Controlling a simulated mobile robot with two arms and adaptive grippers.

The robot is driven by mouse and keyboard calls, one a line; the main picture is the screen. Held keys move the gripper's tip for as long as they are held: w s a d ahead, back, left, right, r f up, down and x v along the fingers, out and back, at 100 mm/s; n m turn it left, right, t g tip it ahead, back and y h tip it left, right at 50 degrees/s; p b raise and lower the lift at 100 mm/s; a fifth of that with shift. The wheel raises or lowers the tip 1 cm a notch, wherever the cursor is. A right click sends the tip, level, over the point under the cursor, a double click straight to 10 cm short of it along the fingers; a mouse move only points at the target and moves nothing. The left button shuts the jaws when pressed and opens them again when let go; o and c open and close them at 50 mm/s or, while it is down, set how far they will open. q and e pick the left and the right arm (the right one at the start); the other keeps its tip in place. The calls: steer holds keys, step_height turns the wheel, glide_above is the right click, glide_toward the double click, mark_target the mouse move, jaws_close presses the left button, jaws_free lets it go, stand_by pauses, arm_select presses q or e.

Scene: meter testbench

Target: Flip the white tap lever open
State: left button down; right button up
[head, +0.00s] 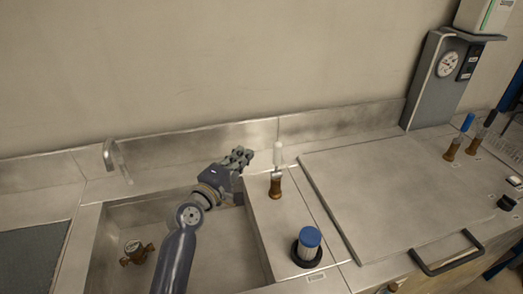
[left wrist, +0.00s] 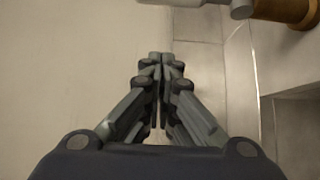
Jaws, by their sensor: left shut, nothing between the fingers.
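The white tap lever (head: 277,154) stands upright on a brass valve (head: 275,187) on the steel ledge right of the sink. My left gripper (head: 245,156) is shut and empty. It is just left of the lever, near its height in the head view, with a small visible gap. In the left wrist view the shut fingertips (left wrist: 161,62) point toward the top, below the pale lever (left wrist: 238,8). Part of the brass valve (left wrist: 288,10) shows at the top right corner there. My right gripper is not in view.
A blue-capped cylinder (head: 309,240) stands on the ledge in front of the valve. The sink (head: 230,250) holds a brass meter (head: 135,252). A spout (head: 115,160) is at left. Blue (head: 467,122) and black (head: 490,118) levers stand far right, beyond a flat steel panel (head: 390,190).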

mark_target(277, 161)
arm_select(q)
steer(key=d, duration=0.1)
steer(key=w+d+p, duration=0.1)
steer(key=d, duration=0.1)
steer(key=w+d+p, duration=0.1)
steer(key=d, duration=0.1)
steer(key=shift+d, duration=0.15)
steer(key=shift+w, duration=0.15)
